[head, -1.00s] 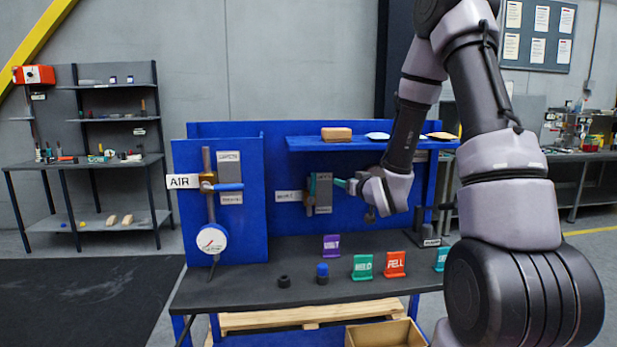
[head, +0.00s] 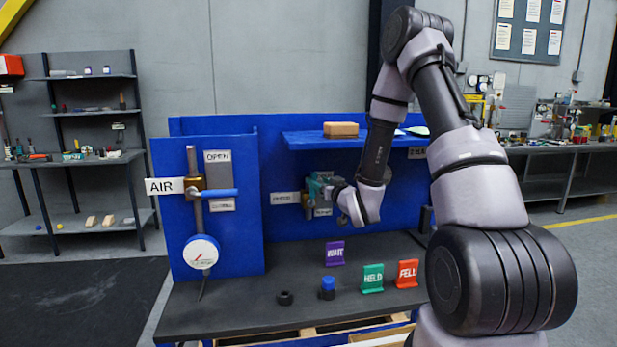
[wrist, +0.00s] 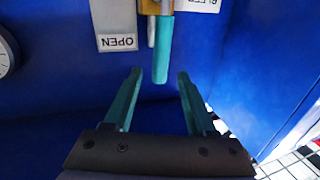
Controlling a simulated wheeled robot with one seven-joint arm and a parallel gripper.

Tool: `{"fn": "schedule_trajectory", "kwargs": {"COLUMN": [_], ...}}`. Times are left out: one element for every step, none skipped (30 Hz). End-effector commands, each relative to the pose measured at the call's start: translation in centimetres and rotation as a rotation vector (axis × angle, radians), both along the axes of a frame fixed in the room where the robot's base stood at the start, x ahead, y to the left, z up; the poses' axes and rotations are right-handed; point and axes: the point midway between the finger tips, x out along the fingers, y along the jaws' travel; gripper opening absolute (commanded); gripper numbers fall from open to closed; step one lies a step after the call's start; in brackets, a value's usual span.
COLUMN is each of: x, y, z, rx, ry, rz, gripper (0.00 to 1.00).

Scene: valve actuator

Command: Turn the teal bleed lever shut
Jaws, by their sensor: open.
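The teal bleed lever (wrist: 162,50) shows in the wrist view, hanging from a brass valve fitting (wrist: 155,6) on the blue panel, its free end toward my gripper. A grey plate marked OPEN (wrist: 116,40) is beside it, with its lettering upside down in this view. My gripper (wrist: 158,74) is open, its two teal fingers spread either side of the lever's line. The lever's free end lies near the fingertip level; I cannot tell the depth gap. In the head view my gripper (head: 318,184) is at the bleed valve and hides most of it, the lever included.
Left of it are the AIR valve with a blue handle (head: 220,193) and a round gauge (head: 201,252). A shelf (head: 310,142) with a brown block (head: 341,129) overhangs the valve. Coloured signs and small knobs stand on the dark bench top (head: 235,312).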

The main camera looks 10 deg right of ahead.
Motion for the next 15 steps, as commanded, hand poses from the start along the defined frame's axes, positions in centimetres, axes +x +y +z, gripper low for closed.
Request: {"fn": "schedule_trajectory", "kwargs": {"x": [1.0, 1.6, 2.4, 2.9, 3.5, 4.2, 4.6, 5.0, 5.6, 5.9, 6.2, 6.6, 6.8, 7.0, 7.1], "y": [0.4, 0.5, 0.8, 0.9, 1.0, 1.1, 1.3, 1.4, 1.6, 1.7, 1.7, 1.8, 1.8, 1.9, 1.9], "z": [0.0, 0.0, 0.1, 0.1, 0.0, 0.1, 0.0, 0.0, 0.0, 0.0, 0.0, 0.0, 0.0, 0.0, 0.0], "rx": [0.001, 0.001, 0.001, 0.001, 0.001, 0.001, 0.000, 0.001, 0.000, 0.000, -0.001, 0.000, 0.000, 0.000, -0.001], "ry": [-0.002, -0.003, -0.002, -0.003, -0.002, -0.002, -0.001, -0.002, 0.000, -0.001, -0.001, 0.000, 0.000, 0.000, -0.001], "rz": [0.002, 0.003, 0.003, 0.002, 0.001, 0.001, 0.001, 0.001, 0.001, 0.001, 0.001, 0.001, 0.001, 0.001, 0.001], "gripper": [0.57, 0.57, 0.57, 0.57, 0.57, 0.57, 0.57, 0.57, 0.57, 0.57, 0.57, 0.57, 0.57, 0.57, 0.57]}}
